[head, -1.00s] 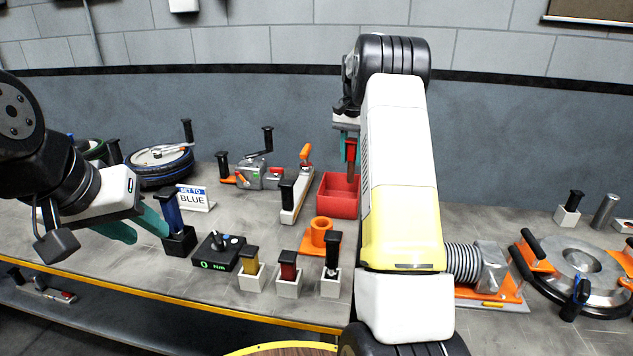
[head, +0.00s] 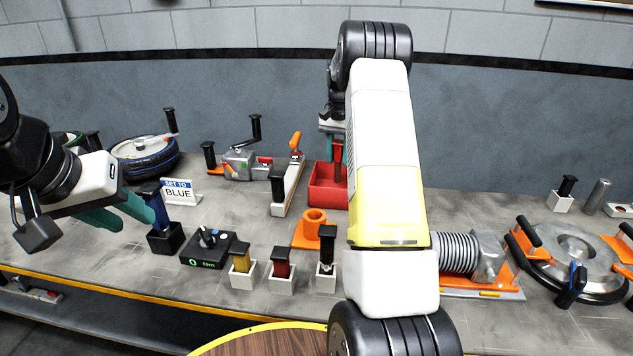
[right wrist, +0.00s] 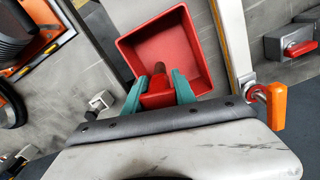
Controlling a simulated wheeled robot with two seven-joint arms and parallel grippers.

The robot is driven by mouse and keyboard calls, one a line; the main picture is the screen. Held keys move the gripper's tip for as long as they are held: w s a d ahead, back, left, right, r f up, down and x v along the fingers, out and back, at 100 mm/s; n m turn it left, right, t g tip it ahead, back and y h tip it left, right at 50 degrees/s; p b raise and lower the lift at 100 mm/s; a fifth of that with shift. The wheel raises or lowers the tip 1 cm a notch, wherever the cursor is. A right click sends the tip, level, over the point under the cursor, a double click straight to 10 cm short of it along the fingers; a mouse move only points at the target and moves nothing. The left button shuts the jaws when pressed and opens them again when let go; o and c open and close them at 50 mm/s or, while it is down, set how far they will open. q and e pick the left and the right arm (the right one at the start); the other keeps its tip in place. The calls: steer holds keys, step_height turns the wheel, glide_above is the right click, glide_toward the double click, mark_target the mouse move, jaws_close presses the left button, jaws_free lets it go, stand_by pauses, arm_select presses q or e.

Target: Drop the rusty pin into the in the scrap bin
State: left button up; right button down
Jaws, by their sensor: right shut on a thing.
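The rusty pin, with a red block-like head and a brownish shaft, is in my right gripper. The head (right wrist: 157,92) and shaft (right wrist: 159,68) show in the right wrist view. My right gripper (head: 337,150) is shut on the pin, which points down over the red scrap bin (head: 323,196). The bin's red walls (right wrist: 196,52) also show in the right wrist view, with the shaft end over the opening. How deep the tip sits is unclear. My arm hides the bin's right part. My left gripper (head: 128,215) looks open, beside a blue-handled tool (head: 157,210) in a black holder.
A long grey bar with an orange lever (head: 289,184) stands just left of the bin. An orange ring holder (head: 313,225) and yellow, red and black-topped blocks (head: 282,268) are nearer. A wheel (head: 143,160) lies at back left, a metal disc fixture (head: 568,255) at right.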

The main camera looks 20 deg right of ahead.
mark_target(339, 141)
steer(key=c, duration=0.9)
jaws_free()
step_height(339, 141, up, 7)
steer(key=shift+r, duration=0.4)
